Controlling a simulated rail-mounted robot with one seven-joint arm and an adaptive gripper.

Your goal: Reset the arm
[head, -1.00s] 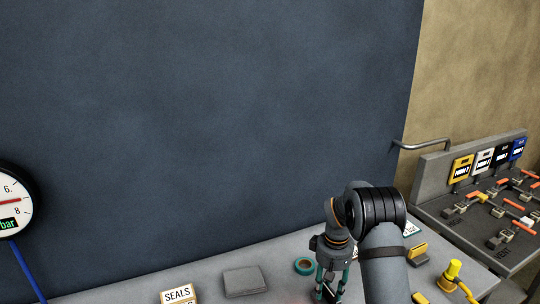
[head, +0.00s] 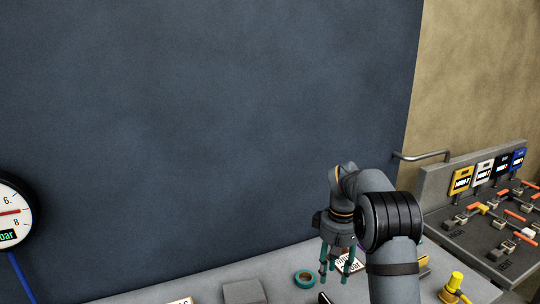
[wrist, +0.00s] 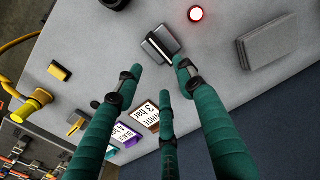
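My gripper (head: 335,274) hangs over the grey bench (head: 205,284) in the head view, its fingers pointing down. It has three teal fingers, which also show in the wrist view (wrist: 155,88). They are spread apart with nothing between them. Beyond the fingertips in the wrist view, a small black and grey block (wrist: 162,43) lies on the bench, apart from the fingers. My arm covers part of the bench on the right in the head view.
A switch panel (head: 490,240) stands right; a gauge (head: 12,213) left.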

